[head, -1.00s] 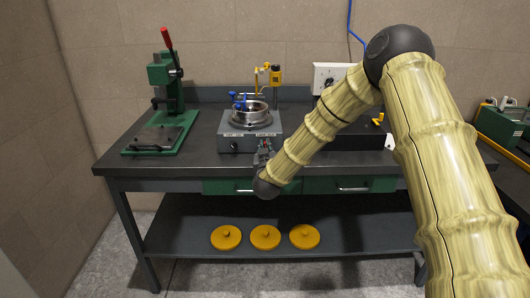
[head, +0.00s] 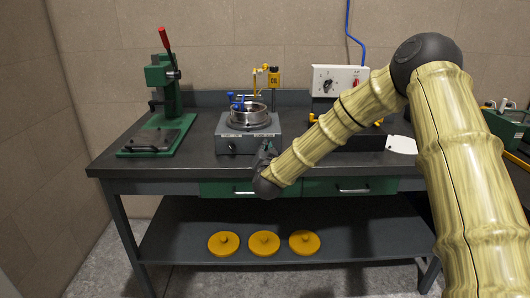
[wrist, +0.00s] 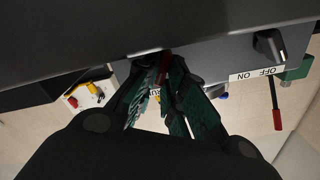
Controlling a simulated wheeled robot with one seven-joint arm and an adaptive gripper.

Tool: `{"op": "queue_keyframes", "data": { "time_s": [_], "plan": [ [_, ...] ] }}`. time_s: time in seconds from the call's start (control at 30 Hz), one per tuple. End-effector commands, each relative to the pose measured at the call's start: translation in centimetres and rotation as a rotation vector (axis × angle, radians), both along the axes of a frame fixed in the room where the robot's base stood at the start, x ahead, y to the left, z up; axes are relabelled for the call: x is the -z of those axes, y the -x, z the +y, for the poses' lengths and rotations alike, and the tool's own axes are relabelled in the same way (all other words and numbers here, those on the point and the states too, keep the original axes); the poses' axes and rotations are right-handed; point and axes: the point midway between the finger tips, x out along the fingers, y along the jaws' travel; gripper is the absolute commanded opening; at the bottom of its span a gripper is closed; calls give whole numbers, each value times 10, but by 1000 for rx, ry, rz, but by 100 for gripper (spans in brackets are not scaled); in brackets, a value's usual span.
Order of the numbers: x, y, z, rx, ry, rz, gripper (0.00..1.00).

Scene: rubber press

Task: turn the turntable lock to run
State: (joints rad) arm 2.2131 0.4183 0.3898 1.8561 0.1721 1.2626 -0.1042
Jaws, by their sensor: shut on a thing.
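The turntable (head: 238,142) is a grey box with a silver bowl on top, standing on the bench left of centre. In the wrist view its front panel (wrist: 215,62) shows upside down, with a black knob (wrist: 268,44) by an OFF/ON label. The turntable lock (wrist: 165,66) shows as a small dark red piece between my fingertips, mostly hidden. A partly covered white label, seemingly ending in "UN", lies beside it. My gripper (wrist: 164,76) is shut on the lock at the panel. In the head view my gripper (head: 266,152) is small and dark at the turntable's front right.
A green press (head: 163,105) with a red lever stands at the left. A white control box (head: 338,80) is behind my arm. Several yellow discs (head: 264,243) rest on the lower shelf.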

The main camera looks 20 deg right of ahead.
Motion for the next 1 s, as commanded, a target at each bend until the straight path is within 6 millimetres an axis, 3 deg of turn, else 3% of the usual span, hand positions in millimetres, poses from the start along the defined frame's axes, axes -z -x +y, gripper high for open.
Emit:
{"op": "queue_keyframes", "data": {
  "time_s": [0.53, 0.57, 0.67, 1.0],
  "plan": [
    [-1, 0, -1, 3, -25, -8, 0],
    [-1, 0, -1, 3, -25, -8, 17],
    [-1, 0, -1, 2, -24, -8, 33],
    [0, 1, 1, 0, -23, -7, 33]
  ]
}}
